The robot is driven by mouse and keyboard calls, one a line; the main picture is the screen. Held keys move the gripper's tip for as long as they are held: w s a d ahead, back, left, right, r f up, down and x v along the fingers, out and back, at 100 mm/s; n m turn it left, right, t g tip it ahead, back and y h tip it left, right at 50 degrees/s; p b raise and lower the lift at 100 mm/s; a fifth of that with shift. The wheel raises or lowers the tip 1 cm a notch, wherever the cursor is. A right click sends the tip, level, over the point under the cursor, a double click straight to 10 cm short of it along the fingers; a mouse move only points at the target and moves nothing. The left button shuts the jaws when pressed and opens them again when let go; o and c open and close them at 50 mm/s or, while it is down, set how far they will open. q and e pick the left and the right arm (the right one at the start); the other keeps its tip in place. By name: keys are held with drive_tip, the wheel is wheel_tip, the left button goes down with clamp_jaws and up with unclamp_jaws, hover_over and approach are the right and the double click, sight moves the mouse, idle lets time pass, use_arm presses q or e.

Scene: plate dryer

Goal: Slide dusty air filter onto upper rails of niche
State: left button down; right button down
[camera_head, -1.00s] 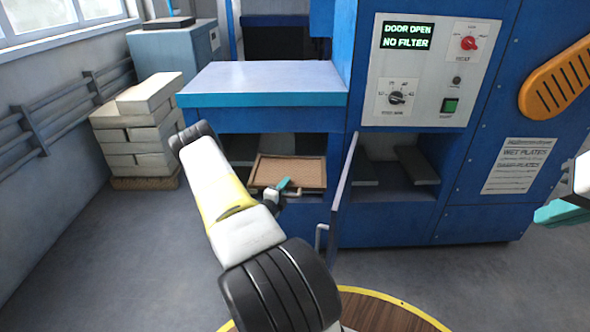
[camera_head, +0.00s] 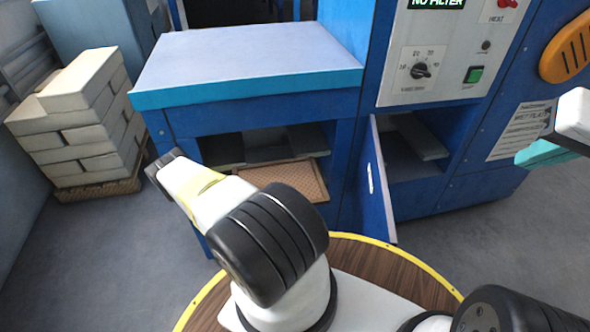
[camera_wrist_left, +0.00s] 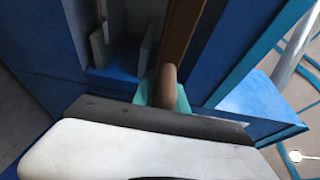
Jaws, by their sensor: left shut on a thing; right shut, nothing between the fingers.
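The dusty air filter (camera_head: 287,178), a flat tan panel with a brown frame, shows in the head view at the niche (camera_head: 203,150) under the blue bench. My left arm covers its near left part. I cannot tell whether it rests on any rail. In the left wrist view the filter's brown frame (camera_wrist_left: 187,30) runs up from a rounded brown handle (camera_wrist_left: 169,84). My left gripper (camera_wrist_left: 160,94) has teal fingers shut on that handle; the head view hides it behind my arm. My right gripper (camera_head: 548,153) is shut and empty at the far right.
A blue door (camera_head: 377,190) stands open just right of the niche. Another recess with a grey ledge (camera_head: 420,137) lies right of the door. The blue bench top (camera_head: 250,62) overhangs the niche. White blocks (camera_head: 75,125) are stacked at left. Floor between them is clear.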

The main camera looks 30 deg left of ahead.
use_arm(q)
drive_tip(key=w+a+f, duration=0.2)
drive_tip(key=w+a, duration=2)
drive_tip(key=w, duration=0.4)
idle(0.8)
drive_tip(key=shift+f, duration=0.1)
drive_tip(key=c, duration=1.3)
unclamp_jaws()
drive_tip(key=shift+o, duration=0.2)
drive_tip(key=shift+f, duration=0.1)
drive_tip(key=shift+s+d, duration=0.1)
drive_tip(key=v, duration=0.7)
drive_tip(key=shift+s, duration=0.3)
